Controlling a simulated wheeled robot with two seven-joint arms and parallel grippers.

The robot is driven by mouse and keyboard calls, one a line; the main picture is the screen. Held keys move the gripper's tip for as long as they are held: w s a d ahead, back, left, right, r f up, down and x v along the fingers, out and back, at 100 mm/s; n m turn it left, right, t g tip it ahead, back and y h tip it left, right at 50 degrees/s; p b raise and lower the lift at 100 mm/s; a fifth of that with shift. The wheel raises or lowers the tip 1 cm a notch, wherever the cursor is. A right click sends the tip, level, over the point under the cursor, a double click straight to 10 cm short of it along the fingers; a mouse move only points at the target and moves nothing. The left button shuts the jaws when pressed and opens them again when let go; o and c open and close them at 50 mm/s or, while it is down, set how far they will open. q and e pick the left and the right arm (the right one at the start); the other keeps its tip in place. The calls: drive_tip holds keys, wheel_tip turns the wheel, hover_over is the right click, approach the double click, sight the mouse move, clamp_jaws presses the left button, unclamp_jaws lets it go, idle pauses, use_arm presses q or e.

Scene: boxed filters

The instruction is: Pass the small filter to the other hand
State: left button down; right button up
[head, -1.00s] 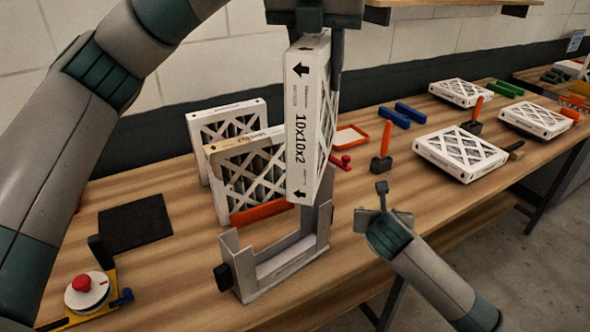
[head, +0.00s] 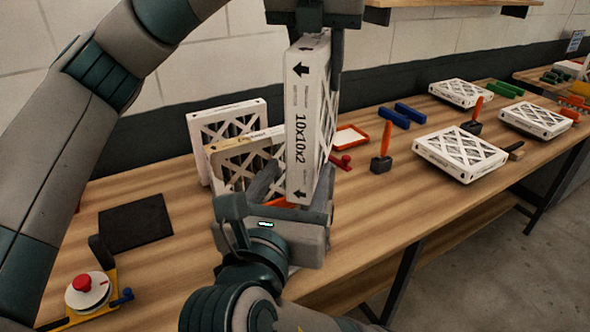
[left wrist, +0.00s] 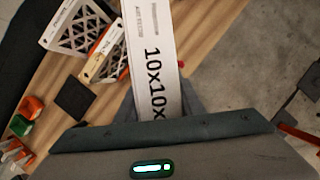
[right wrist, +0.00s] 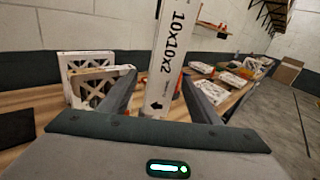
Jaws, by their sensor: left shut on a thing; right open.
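The small filter (head: 302,120) is a white boxed filter marked 10x10x2, held upright above the table. My left gripper (head: 313,32) is shut on its top end from above. The filter also shows in the left wrist view (left wrist: 152,50). My right gripper (head: 290,195) is at the filter's lower end, with its fingers open on either side of it. In the right wrist view the filter's lower end (right wrist: 160,85) stands between the two spread fingers (right wrist: 155,95). I cannot tell whether either finger touches it.
Two filters (head: 228,118) stand on the table behind the held one. Several more lie flat at the right (head: 460,152). A black mat (head: 135,222) and a red-knobbed device (head: 87,290) are at the left. The grey holder is mostly hidden behind my right gripper.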

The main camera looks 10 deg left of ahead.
drive_tip(key=shift+s+r+m, duration=0.4)
drive_tip(key=shift+s+r, duration=0.3)
drive_tip(key=shift+r, duration=0.25)
drive_tip(key=shift+w+d, duration=0.1)
drive_tip(key=shift+w, duration=0.05)
drive_tip(key=w, duration=0.4)
drive_tip(key=w+d, duration=0.1)
drive_tip(key=w, duration=0.6)
drive_tip(key=shift+w+d, duration=0.2)
drive_tip(key=shift+w, duration=0.15)
drive_tip(key=c, duration=1.2)
use_arm(q)
drive_tip(key=c, duration=1.1)
unclamp_jaws()
drive_tip(key=shift+r, duration=0.1)
